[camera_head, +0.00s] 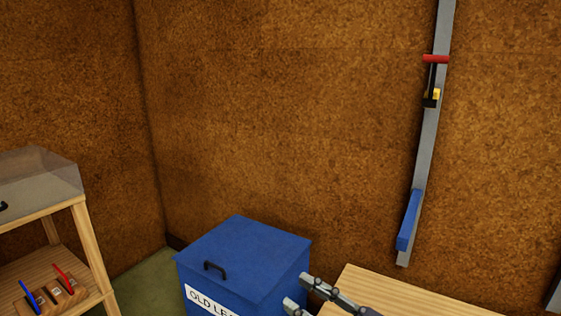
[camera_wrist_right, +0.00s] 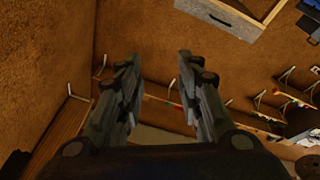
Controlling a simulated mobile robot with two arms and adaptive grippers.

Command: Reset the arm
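My right gripper (camera_head: 298,290) shows at the bottom of the head view, between the blue bin and the wooden table top. Its two grey fingers point left and stand apart. In the right wrist view the right gripper (camera_wrist_right: 158,75) also has its fingers spread, with nothing between them. My left gripper is not in either view.
A blue lidded bin (camera_head: 245,252) with a black handle stands by the wall. A wooden table top (camera_head: 410,290) is at bottom right. A wooden shelf (camera_head: 95,260) with tools is at left. A grey rail (camera_head: 428,140) with a red-handled clamp (camera_head: 436,60) hangs on the wall.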

